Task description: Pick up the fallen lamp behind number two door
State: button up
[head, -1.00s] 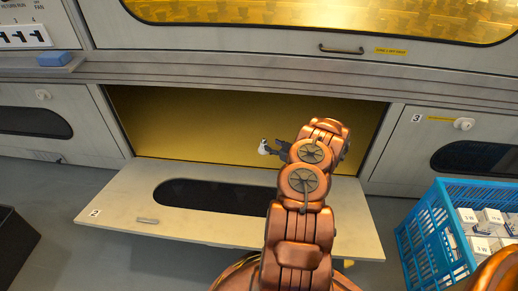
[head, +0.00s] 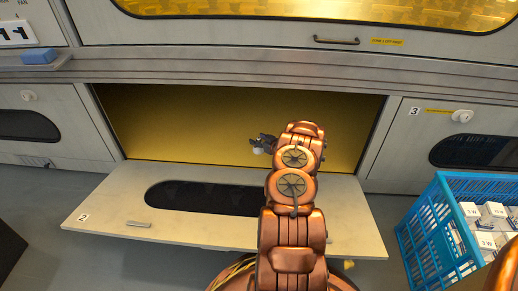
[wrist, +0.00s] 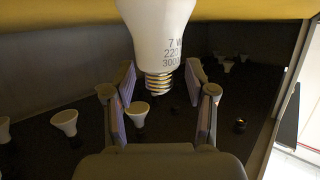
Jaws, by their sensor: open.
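Number two door (head: 110,218) is folded down flat, and the compartment (head: 180,125) behind it stands open with a yellow interior. My gripper (head: 262,143) is inside the opening, small and dark, with a white spot at its tip that may be a bulb. In the wrist view my gripper (wrist: 161,100) is open, its two padded fingers apart. A large white bulb (wrist: 158,28) marked 7 W hangs into the top of that view, screw base downward and lined up between the fingers. Its top is cut off. I cannot tell whether a finger touches it.
Several smaller white bulbs, one of them here (wrist: 64,122), are scattered in the dark background of the wrist view. A blue crate (head: 420,225) with white boxes stands at the right. Door three (head: 400,150) is shut. A blue block (head: 38,57) lies on the left ledge.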

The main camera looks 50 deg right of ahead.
grip_shut()
dwell(0.4)
jog(key=shift+r, duration=0.1)
